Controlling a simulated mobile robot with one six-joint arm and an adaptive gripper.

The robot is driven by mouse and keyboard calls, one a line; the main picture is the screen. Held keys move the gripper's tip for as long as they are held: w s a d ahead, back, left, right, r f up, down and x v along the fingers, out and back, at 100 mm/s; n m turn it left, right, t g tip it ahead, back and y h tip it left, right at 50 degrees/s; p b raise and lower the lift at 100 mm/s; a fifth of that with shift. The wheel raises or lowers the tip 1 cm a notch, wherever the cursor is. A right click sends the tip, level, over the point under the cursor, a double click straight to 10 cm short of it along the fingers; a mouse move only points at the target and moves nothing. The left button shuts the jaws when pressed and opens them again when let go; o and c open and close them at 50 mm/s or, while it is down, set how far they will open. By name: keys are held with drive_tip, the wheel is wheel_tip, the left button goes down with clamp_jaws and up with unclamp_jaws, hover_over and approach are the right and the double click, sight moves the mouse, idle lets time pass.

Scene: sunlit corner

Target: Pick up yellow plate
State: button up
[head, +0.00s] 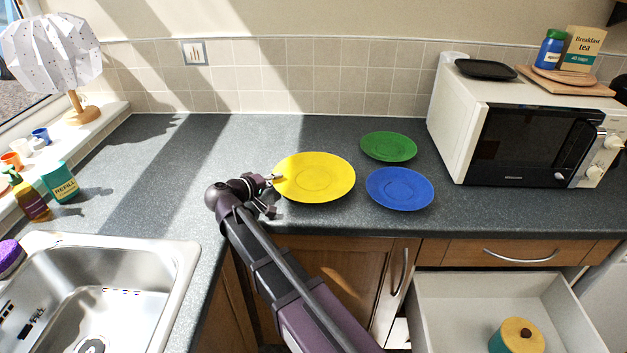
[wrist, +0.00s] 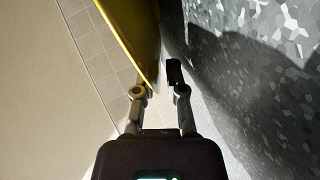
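The yellow plate (head: 315,178) lies on the grey worktop, left of the green and blue plates. My gripper (head: 270,195) is at the plate's left edge. One finger shows at the rim and the other is lower, in front of it. In the wrist view, the yellow plate (wrist: 132,32) is seen almost edge-on, with its near rim reaching between the fingers. My gripper (wrist: 156,83) is open there, with a gap between the rim and the right finger. Contact at the left finger cannot be made out.
A green plate (head: 388,147) and a blue plate (head: 400,188) lie to the right, near the microwave (head: 530,130). A sink (head: 110,290) is at the lower left. A drawer (head: 490,300) stands open at the lower right. The worktop behind the yellow plate is clear.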

clamp_jaws()
drive_tip(key=shift+r, duration=0.15)
wheel_tip(320, 180, up, 3)
drive_tip(key=p, duration=0.3)
drive_tip(key=shift+r+p, duration=0.15)
drive_tip(key=shift+p, duration=0.15)
drive_tip(key=s+d, duration=0.2)
drive_tip(key=s, duration=0.2)
drive_tip(key=s+d+r+p, duration=0.1)
drive_tip(key=s+d, duration=0.2)
drive_tip(key=s, duration=0.2)
drive_tip(key=s+d, duration=0.3)
drive_tip(key=s, duration=0.1)
drive_tip(key=shift+s+r, duration=0.25)
drive_tip(key=shift+s, duration=0.15)
drive_tip(key=shift+d, duration=0.1)
drive_tip(key=shift+s+a, duration=0.15)
drive_tip(key=shift+a, duration=0.25)
